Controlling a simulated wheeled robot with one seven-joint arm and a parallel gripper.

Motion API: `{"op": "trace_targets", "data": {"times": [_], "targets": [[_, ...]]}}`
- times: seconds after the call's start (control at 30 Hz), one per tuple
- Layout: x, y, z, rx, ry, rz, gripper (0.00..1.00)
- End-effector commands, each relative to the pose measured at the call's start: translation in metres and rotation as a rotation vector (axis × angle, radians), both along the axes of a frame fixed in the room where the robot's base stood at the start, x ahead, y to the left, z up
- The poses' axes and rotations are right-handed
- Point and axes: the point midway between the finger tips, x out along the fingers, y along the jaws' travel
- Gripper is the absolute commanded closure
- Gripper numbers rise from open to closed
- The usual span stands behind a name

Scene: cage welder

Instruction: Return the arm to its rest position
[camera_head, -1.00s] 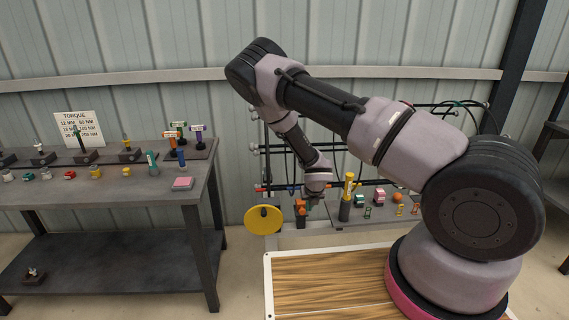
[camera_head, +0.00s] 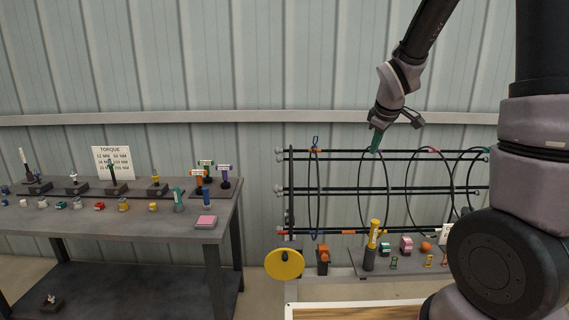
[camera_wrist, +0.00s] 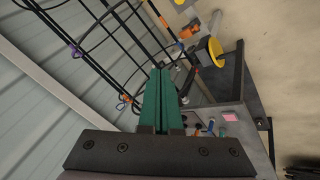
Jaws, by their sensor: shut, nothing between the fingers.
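My gripper (camera_head: 377,140) hangs from my raised arm in the head view, in front of the upper part of the wire cage. Its green fingers point down. In the wrist view the two green fingers (camera_wrist: 161,84) lie side by side, shut, with nothing between them. My arm rises at the right of the head view, and its upper part runs out of the picture at the top.
The dark wire cage (camera_head: 408,188) with rings stands behind my gripper. A yellow disc (camera_head: 284,264) and a yellow-handled tool (camera_head: 373,235) are below. A workbench (camera_head: 130,223) with several small tools and a torque sign (camera_head: 114,163) stands left. The space above the bench is clear.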

Motion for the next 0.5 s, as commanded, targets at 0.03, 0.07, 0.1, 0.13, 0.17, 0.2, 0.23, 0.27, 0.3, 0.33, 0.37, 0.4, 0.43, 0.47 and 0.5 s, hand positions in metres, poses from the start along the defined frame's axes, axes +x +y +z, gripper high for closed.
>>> {"op": "trace_targets", "data": {"times": [0.03,0.07,0.1,0.13,0.17,0.2,0.23,0.27,0.3,0.33,0.37,0.4,0.43,0.47,0.5], "targets": [[-0.015,-0.005,0.022,0.064,-0.015,-0.08,1.0],[-0.025,-0.006,0.033,0.105,-0.017,-0.131,1.0],[-0.038,-0.008,0.046,0.157,-0.017,-0.197,1.0],[-0.049,-0.009,0.056,0.197,-0.02,-0.245,1.0],[-0.059,-0.009,0.065,0.236,-0.021,-0.292,1.0],[-0.074,-0.01,0.076,0.288,-0.021,-0.355,1.0],[-0.085,-0.01,0.085,0.327,-0.022,-0.4,1.0],[-0.096,-0.01,0.093,0.367,-0.021,-0.445,1.0],[-0.112,-0.009,0.102,0.416,-0.02,-0.502,1.0],[-0.123,-0.008,0.109,0.455,-0.02,-0.545,1.0],[-0.135,-0.007,0.115,0.492,-0.019,-0.587,1.0],[-0.151,-0.005,0.123,0.54,-0.017,-0.64,1.0],[-0.162,-0.004,0.128,0.575,-0.015,-0.678,1.0],[-0.172,-0.002,0.132,0.607,-0.013,-0.714,1.0],[-0.186,0.001,0.137,0.647,-0.009,-0.757,1.0]]}}
